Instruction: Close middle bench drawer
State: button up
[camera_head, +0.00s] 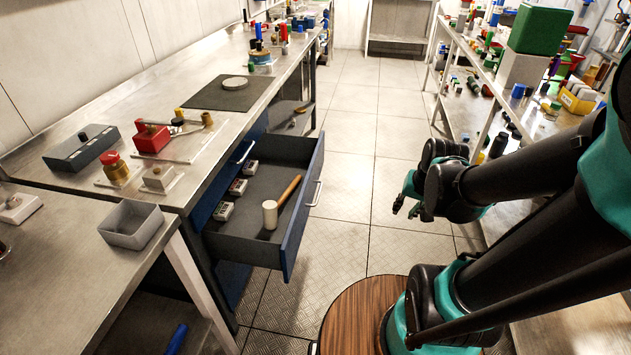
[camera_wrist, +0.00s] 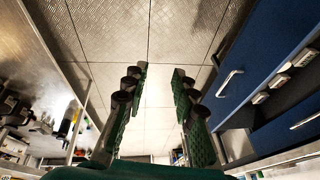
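The bench drawer (camera_head: 290,230) is pulled far out from under the steel bench, its blue front and silver handle (camera_head: 316,190) facing the aisle. Inside lie a mallet (camera_head: 270,214) with a wooden handle and several small white-and-dark boxes (camera_head: 238,187). In the wrist view the drawer's blue front (camera_wrist: 252,55) and handle (camera_wrist: 229,82) show at the right. My gripper (camera_head: 405,208) is in the aisle, right of the drawer front and clear of it. In the wrist view my gripper (camera_wrist: 160,76) has its fingers apart, with only floor between them.
The steel bench (camera_head: 215,118) along the left wall holds several fittings. Another blue front with a handle (camera_head: 243,152) sits shut beside the open drawer. A loaded shelf (camera_head: 500,85) lines the right side. The tiled aisle floor (camera_head: 345,150) between is clear.

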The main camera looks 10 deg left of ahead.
jog(key=w+a+m+y, duration=0.1)
jog(key=w+a+m, duration=0.1)
jog(key=w, duration=0.3)
jog(key=w+a+m+g+y, duration=0.1)
jog(key=w+a+m, duration=0.2)
jog(key=w, duration=0.2)
jog(key=w+a+m+y, duration=0.1)
jog(key=w+a+m, duration=0.1)
jog(key=w, duration=0.3)
jog(key=shift+w+a+r+m+y, duration=0.3)
jog(key=shift+r+m, duration=0.05)
jog(key=shift+m, duration=0.15)
grip_shut()
jog(key=m+g+y, duration=0.2)
jog(key=m+y, duration=0.2)
jog(key=m, duration=0.5)
send_near(312, 173)
notch_tip(312, 173, down, 5)
jog(key=w+a, duration=0.1)
jog(key=a, duration=0.1)
jog(key=shift+w+a, duration=0.1)
jog(key=shift+a, duration=0.8)
